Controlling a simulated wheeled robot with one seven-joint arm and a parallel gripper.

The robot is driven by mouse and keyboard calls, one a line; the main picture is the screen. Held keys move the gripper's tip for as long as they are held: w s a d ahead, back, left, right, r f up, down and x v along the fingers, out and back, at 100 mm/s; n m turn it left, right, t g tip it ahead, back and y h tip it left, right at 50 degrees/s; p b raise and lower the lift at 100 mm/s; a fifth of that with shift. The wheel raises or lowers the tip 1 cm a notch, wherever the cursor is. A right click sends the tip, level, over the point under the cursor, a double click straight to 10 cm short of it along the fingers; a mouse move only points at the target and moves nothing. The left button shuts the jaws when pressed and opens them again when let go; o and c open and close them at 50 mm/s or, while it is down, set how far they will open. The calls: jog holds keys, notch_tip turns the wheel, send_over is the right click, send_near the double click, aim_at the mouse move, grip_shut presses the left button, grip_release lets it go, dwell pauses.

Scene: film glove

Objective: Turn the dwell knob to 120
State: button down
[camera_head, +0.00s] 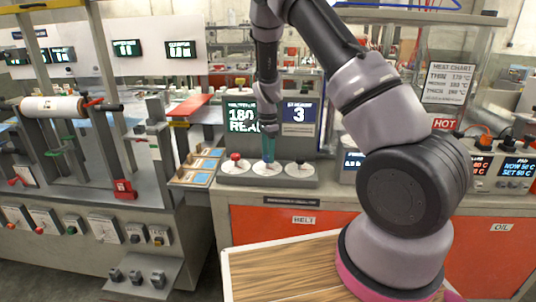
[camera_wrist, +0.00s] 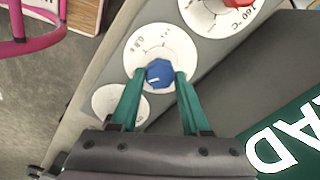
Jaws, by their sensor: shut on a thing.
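The blue knob (camera_wrist: 159,73) sits on a round white dial (camera_wrist: 160,45) in the wrist view, with a pale mark on its face toward the lower left. The small dial print is too unclear to read. My gripper (camera_wrist: 157,76) has its two green fingers on either side of this knob and is shut on it. In the head view my gripper (camera_head: 269,160) points down onto the middle of three dials on the grey console (camera_head: 230,182), and hides the knob there. I cannot read a dwell label.
A red knob (camera_head: 235,157) is on the left dial, and its scale shows °C in the wrist view. A dark knob (camera_head: 300,163) is on the right dial. Behind stand a green display (camera_head: 242,118) reading 180 and a blue panel (camera_head: 299,115) showing 3.

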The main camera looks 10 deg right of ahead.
jog(key=shift+c, duration=1.9)
grip_release()
notch_tip(320, 180, up, 11)
